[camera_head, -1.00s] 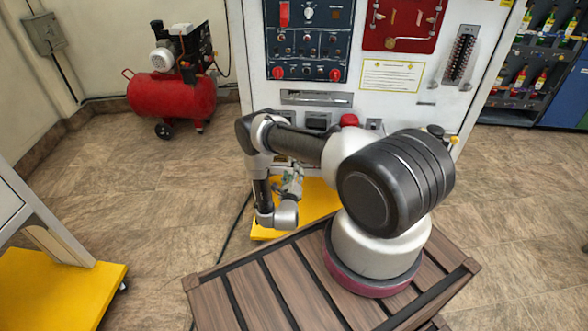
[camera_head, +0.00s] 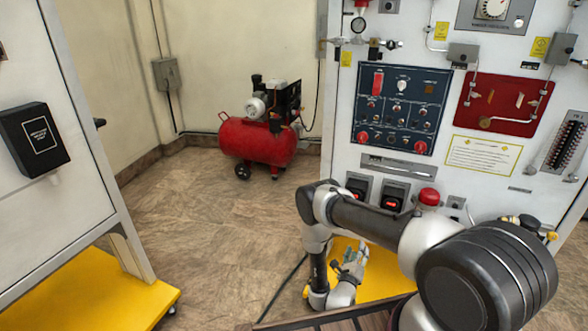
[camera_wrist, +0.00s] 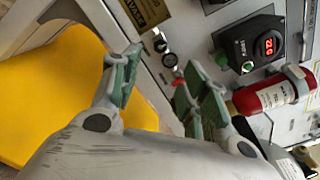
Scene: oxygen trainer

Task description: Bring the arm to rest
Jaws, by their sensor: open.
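My arm is folded in front of the white trainer panel (camera_head: 345,140) in the head view, its lower part hanging down. My gripper (camera_head: 354,262) is low, in front of the panel's yellow base (camera_head: 385,282). In the wrist view my gripper (camera_wrist: 163,65) has its two green-padded fingers apart, with nothing between them. The panel front lies beyond the fingertips, and a gap separates them in the picture.
A red compressor (camera_head: 258,140) stands at the back wall. A white cabinet (camera_head: 50,225) on a yellow base (camera_head: 105,295) is at the left. Tiled floor (camera_head: 215,235) between is clear.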

